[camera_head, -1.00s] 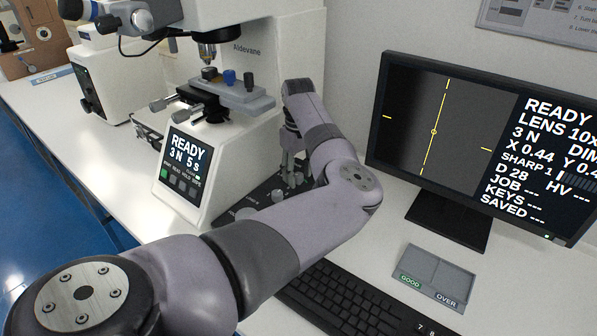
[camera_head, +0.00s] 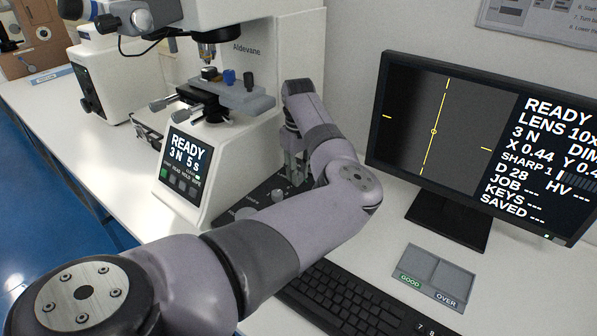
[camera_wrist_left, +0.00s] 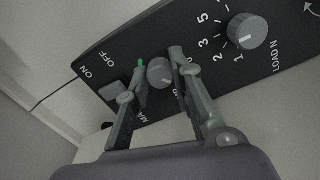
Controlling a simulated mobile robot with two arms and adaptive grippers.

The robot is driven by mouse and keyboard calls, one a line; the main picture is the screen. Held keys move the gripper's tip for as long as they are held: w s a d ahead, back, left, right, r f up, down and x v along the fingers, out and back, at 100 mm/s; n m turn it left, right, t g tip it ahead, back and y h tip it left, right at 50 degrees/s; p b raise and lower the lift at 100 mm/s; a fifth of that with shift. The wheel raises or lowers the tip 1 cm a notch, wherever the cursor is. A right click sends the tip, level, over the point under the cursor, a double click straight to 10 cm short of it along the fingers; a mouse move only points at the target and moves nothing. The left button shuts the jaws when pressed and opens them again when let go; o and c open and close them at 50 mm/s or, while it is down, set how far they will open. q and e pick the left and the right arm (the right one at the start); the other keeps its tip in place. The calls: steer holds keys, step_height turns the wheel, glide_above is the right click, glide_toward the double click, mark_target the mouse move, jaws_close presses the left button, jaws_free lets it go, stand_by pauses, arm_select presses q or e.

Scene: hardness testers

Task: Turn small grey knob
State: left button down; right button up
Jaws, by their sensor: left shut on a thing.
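The small grey knob (camera_wrist_left: 160,73) sits on a black control panel (camera_wrist_left: 112,62), with a pale mark on its face. My left gripper (camera_wrist_left: 160,66) has one finger on each side of it and is shut on it in the left wrist view. In the head view my left gripper (camera_head: 293,166) reaches down to the panel beside the tester, and its fingertips and the small knob are hidden or unclear there. The lettering beside the small knob is partly covered by the fingers. My right gripper is in neither view.
A larger grey load knob (camera_wrist_left: 248,31) with numbers around it is close to the right finger. An ON/OFF switch (camera_wrist_left: 113,90) is at the left. The tester (camera_head: 285,60), monitor (camera_head: 440,130), keyboard (camera_head: 350,300) and a GOOD/OVER tray (camera_head: 440,268) surround my arm.

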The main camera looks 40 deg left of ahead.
arm_select(q)
steer(key=n+p, duration=0.2)
steer(key=p, duration=0.1)
steer(key=shift+r, duration=0.25)
steer(key=shift+n+p, duration=1)
steer(key=shift+p, duration=0.05)
steer(key=shift+f+n+p, duration=0.2)
steer(key=shift+n+p, duration=0.45)
steer(key=shift+n, duration=0.35)
steer(key=c, duration=1.4)
jaws_free()
